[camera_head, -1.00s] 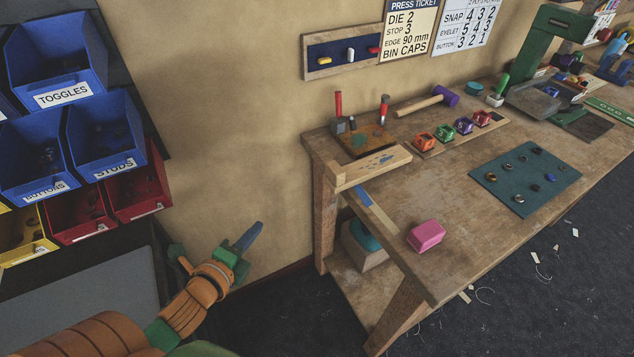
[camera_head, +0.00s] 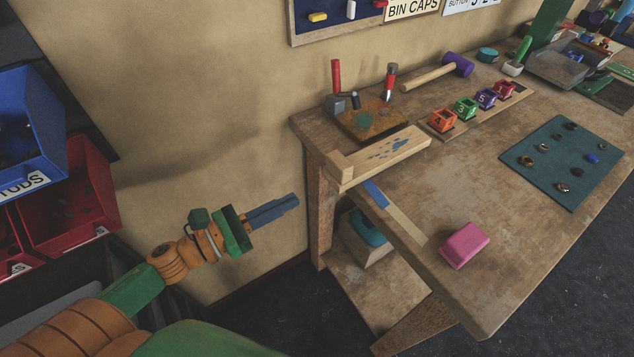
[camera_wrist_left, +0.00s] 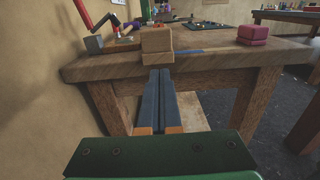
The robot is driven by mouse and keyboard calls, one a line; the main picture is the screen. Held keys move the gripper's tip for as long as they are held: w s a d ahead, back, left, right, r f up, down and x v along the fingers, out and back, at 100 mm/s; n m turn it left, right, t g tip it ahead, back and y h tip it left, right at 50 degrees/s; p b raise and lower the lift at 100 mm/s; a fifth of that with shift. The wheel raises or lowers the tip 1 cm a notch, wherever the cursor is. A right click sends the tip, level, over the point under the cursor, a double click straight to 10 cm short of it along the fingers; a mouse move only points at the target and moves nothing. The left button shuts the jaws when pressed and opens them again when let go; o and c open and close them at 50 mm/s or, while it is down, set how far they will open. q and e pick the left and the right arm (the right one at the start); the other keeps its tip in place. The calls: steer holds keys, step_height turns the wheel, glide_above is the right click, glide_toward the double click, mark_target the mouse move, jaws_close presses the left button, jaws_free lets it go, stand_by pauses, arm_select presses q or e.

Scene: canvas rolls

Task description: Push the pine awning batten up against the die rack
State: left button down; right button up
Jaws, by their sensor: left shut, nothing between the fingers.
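The pine awning batten (camera_head: 392,154) is a pale wooden bar with blue stains and a block at its left end. It lies on the bench, its left end at the edge. The die rack (camera_head: 452,132) is a wooden strip bearing several coloured numbered dice, just beyond the batten's right end; I cannot tell whether they touch. My left gripper (camera_head: 296,202) is shut and empty, left of the bench, its blue fingers pointing toward the batten. In the left wrist view the fingertips (camera_wrist_left: 159,72) line up below the batten's end block (camera_wrist_left: 156,40), apparently short of it.
A cork tray (camera_head: 362,128) with tools sits behind the batten. A pink block (camera_head: 464,246) and a teal mat (camera_head: 566,165) with small parts lie on the bench (camera_head: 440,200). Bins stand at left.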

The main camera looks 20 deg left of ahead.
mark_target(331, 180)
arm_select(q)
steer(key=p+x, duration=0.1)
steer(key=x, duration=0.6)
steer(key=shift+w, duration=0.1)
steer(key=shift+w+d+f, duration=0.1)
steer(key=shift+w, duration=0.15)
arm_select(e)
steer(key=shift+w+a+r, duration=0.1)
steer(key=shift+w+r, duration=0.15)
steer(key=shift+r, duration=0.65)
arm_select(q)
steer(key=x, duration=0.3)
steer(key=shift+w+d, duration=0.2)
steer(key=shift+w, duration=0.05)
steer(key=shift+s, duration=0.1)
arm_select(e)
steer(key=shift+w+d+f, duration=0.35)
steer(key=shift+w+d, duration=0.15)
steer(key=shift+w, duration=0.25)
